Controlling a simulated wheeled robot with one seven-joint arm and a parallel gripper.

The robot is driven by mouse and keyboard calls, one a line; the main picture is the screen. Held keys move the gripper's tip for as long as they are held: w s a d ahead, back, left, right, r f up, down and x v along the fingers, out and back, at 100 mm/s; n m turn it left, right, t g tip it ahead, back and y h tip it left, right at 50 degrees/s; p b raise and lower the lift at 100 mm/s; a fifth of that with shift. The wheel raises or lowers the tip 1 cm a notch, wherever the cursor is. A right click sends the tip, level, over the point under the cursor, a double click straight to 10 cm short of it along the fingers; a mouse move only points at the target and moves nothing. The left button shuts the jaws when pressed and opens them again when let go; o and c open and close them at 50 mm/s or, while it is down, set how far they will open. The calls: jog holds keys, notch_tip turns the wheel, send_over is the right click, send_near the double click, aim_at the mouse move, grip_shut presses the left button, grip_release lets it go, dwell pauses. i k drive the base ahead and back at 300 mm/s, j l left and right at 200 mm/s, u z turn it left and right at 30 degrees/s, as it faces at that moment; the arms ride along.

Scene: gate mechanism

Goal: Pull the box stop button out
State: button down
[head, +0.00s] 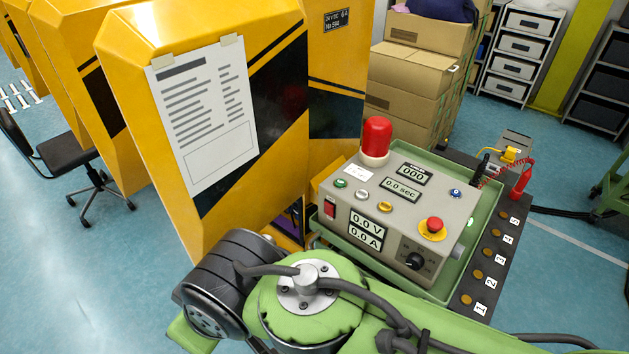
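The box (388,222) is a grey-beige control unit in the right half of the head view. It sits in a green tray (478,235). The stop button (434,225) is a red mushroom knob on a yellow round base, at the right of the box's top panel. From this angle I cannot tell whether it is pressed in or out. My green and black arm crosses the bottom of the view, in front of the box. My gripper is not in view.
A red lamp (376,138) stands on the box's back left. A black dial (415,261) is below the stop button. Yellow machine housings (285,160) rise close on the left. Stacked cartons (407,92) stand behind. Red plugs and cables (522,180) are at right.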

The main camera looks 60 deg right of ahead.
aim_at(434, 223)
jog(key=z, duration=2.9)
